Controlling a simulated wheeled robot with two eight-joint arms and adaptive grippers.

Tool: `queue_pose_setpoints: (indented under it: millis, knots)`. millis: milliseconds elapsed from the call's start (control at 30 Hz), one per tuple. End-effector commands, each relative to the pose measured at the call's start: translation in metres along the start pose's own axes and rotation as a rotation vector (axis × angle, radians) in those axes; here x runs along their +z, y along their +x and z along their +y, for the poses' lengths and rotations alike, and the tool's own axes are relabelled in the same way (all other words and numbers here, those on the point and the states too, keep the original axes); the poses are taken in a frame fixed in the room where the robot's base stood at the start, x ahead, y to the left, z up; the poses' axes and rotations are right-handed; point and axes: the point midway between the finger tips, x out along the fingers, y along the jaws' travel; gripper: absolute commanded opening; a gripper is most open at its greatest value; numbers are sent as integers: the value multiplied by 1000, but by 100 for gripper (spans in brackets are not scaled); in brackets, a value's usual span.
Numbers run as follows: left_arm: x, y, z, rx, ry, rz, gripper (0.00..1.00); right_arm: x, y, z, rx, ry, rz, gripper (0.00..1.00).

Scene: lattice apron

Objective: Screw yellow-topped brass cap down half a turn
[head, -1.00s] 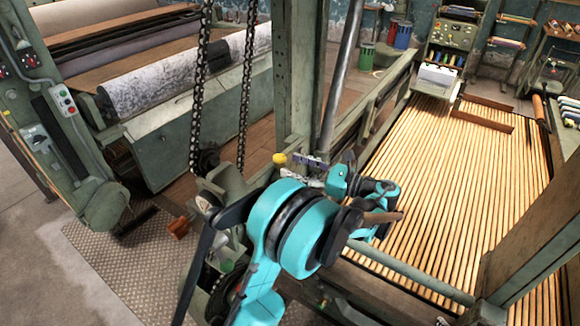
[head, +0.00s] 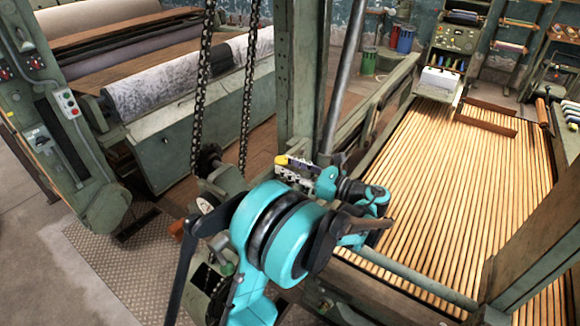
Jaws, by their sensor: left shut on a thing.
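The yellow top of the cap (head: 281,159) shows as a small bright spot beside the green upright post. My left gripper (head: 290,168) reaches it from the right and is shut on the cap. The fingers hide most of the cap, and its brass part cannot be made out. My teal wrist and arm fill the lower middle and cover what lies below. My right gripper does not show.
The green post (head: 297,75) and a slanted grey bar (head: 345,75) rise close behind the gripper. Two black chains (head: 246,90) hang to its left. A slatted wooden bed (head: 460,180) lies to the right. Machine rollers (head: 175,80) stand at the left.

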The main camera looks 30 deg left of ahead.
Motion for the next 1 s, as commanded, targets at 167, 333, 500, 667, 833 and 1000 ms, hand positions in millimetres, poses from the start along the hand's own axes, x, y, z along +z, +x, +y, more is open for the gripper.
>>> queue_pose_setpoints:
  millis: [167, 333, 500, 667, 833, 1000]
  knots:
    - [1, 1, 7, -189, 0, 0, 3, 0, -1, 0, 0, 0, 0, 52]
    - [0, 1, 8, -296, 0, 0, 3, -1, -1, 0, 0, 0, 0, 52]
    - [0, 1, 8, -313, 0, -1, 3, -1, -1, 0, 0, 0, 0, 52]
    - [0, 1, 8, -312, 0, -1, 3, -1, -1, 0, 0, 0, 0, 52]
    - [0, 1, 8, -312, 0, 0, 53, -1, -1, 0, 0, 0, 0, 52]
    - [0, 1, 8, -311, 0, 0, 53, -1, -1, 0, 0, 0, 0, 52]
